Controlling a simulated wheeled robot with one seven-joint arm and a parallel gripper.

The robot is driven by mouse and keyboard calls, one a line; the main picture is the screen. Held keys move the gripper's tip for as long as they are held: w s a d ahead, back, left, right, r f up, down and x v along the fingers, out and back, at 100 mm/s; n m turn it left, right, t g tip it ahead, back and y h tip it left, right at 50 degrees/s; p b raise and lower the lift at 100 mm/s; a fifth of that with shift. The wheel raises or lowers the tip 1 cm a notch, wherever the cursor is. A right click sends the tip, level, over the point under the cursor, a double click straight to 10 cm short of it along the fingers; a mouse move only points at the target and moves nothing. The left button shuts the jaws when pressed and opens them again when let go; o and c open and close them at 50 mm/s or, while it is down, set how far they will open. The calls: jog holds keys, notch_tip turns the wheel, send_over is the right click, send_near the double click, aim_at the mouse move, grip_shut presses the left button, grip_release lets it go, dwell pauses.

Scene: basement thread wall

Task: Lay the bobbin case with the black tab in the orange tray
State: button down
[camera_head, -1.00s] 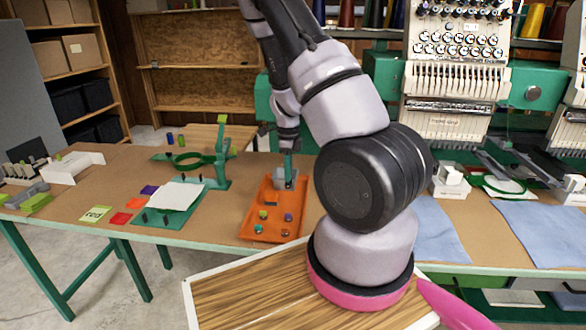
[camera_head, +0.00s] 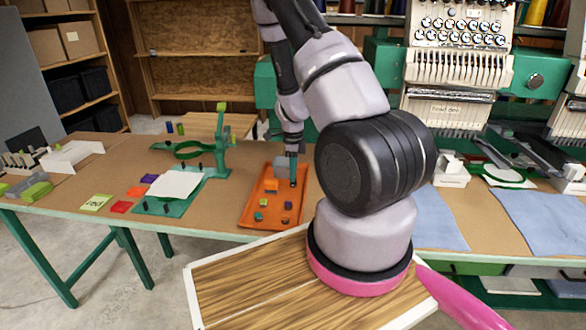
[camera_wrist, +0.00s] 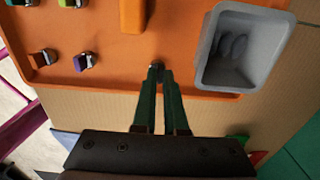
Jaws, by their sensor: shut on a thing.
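The orange tray (camera_head: 262,227) lies on the table left of my arm; its rim and floor fill the upper part of the wrist view (camera_wrist: 110,78). My gripper (camera_head: 292,182) is over the tray's right side. In the wrist view my green fingers (camera_wrist: 160,78) are closed together on a small dark piece (camera_wrist: 155,71), likely the bobbin case with the black tab. The fingers hide most of it, and I cannot tell whether it touches the tray floor. Several small cases with coloured tabs, such as a purple one (camera_wrist: 85,62), lie in the tray.
A grey cup (camera_wrist: 206,70) with grey pieces inside stands close right of my fingers. An orange block (camera_head: 271,185) rises from the tray. A green stand (camera_head: 215,165) and white sheet (camera_head: 176,184) are to the left. Embroidery machines (camera_head: 455,75) stand right.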

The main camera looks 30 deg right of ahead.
jog(key=shift+f, duration=0.5)
dwell(0.4)
jog(key=c, duration=0.9)
grip_release()
jog(key=s+a+r+n+t+y, duration=0.1)
jog(key=s+a+r+n, duration=0.15)
jog(key=r, duration=0.85)
jog(key=s+a+r+n+t+y, duration=0.1)
jog(key=a+r+n, duration=0.3)
jog(key=r, duration=0.6)
jog(key=s+a+r+n+t+y, duration=0.1)
jog(key=s+a+r+n, duration=0.15)
jog(key=r, duration=0.85)
jog(key=s+a+r+n+t, duration=0.1)
jog(key=s+r+n, duration=0.3)
jog(key=s+a+r+n+t, duration=0.1)
jog(key=s+a+r+n, duration=0.1)
jog(key=s+r+n, duration=0.2)
jog(key=s+a+r+n+t+h, duration=0.1)
jog(key=s+r+n+t, duration=0.1)
jog(key=s+r, duration=0.3)
jog(key=shift+s+a+n, duration=0.25)
jog(key=shift+s+n, duration=0.3)
jog(key=shift+n, duration=0.35)
